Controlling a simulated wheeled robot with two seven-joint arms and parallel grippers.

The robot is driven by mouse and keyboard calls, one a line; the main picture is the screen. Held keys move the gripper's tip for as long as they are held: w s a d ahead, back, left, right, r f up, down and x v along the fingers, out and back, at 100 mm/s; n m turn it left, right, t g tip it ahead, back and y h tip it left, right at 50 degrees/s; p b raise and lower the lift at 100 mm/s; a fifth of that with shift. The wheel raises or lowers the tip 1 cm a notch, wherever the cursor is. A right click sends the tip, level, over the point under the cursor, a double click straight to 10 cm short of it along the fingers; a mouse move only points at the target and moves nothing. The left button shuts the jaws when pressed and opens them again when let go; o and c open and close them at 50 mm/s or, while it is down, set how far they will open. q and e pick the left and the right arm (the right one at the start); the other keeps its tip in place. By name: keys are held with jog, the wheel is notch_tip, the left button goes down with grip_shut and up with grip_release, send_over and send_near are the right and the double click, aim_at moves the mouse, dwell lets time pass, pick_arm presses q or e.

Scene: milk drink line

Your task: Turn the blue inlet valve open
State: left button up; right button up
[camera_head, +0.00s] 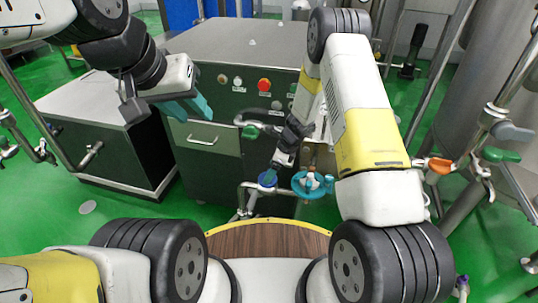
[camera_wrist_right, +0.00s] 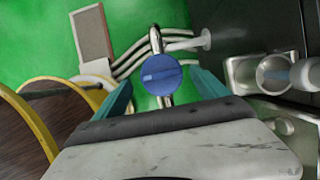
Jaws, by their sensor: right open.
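The blue inlet valve (camera_wrist_right: 161,75) has a round knob with a raised bar across its face, on a steel pipe. In the right wrist view the knob lies between the two teal fingers of my right gripper (camera_wrist_right: 160,84), which is open with gaps on both sides. In the head view the blue valve (camera_head: 267,180) is partly hidden just below the right gripper (camera_head: 276,170). My left gripper (camera_head: 186,108) hangs in front of the dark cabinet, away from the valve, with no object seen in it; its finger gap is unclear.
A teal handwheel (camera_head: 312,184) sits close right of the blue valve. A green-handled valve (camera_head: 250,132) is behind it on the cabinet front. Orange (camera_head: 440,166) and green (camera_head: 502,155) handles are on pipes at right. The dark cabinet (camera_head: 208,160) stands behind. Green floor is open at left.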

jog(key=shift+x, duration=1.3)
jog(key=c, duration=1.4)
